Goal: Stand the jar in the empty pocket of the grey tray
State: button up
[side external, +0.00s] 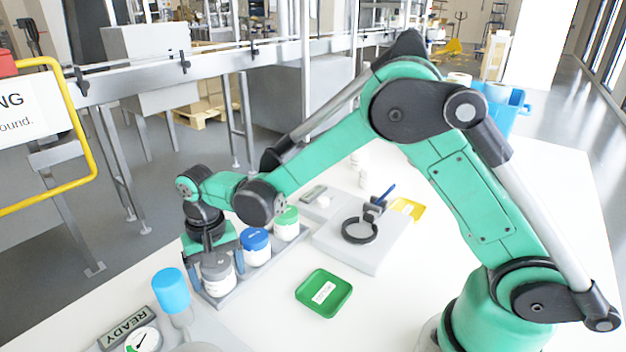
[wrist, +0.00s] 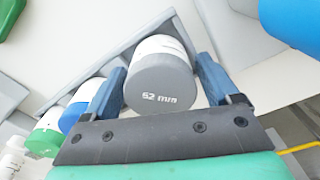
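In the side external view the jar (side external: 217,277) is upright at the near end of the grey tray (side external: 272,258), in line with the other jars. My gripper (wrist: 160,65) has one blue finger on each side of the jar, and both fingers look to be against it. In the side external view my gripper (side external: 218,268) points down over the jar. The jar's base is partly hidden, so I cannot tell whether it rests on the pocket floor.
A blue-lidded jar (side external: 256,247) and a green-lidded jar (side external: 286,223) stand in the tray. A blue-topped cylinder (side external: 171,290) stands close by at the front left. A green dish (side external: 324,293) and a grey block with a black ring (side external: 360,231) lie to the right.

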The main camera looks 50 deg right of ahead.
jog(key=shift+o, duration=0.7)
notch_tip(320, 180, up, 12)
jog(key=s+d+n+t, duration=0.4)
jog(key=s+d+t, duration=0.3)
jog(key=s+d, duration=0.2)
jog(key=s, duration=0.2)
jog(key=shift+s+d+n, duration=0.25)
jog(key=shift+s+n, duration=0.05)
jog(key=shift+s, duration=0.05)
dwell(0.7)
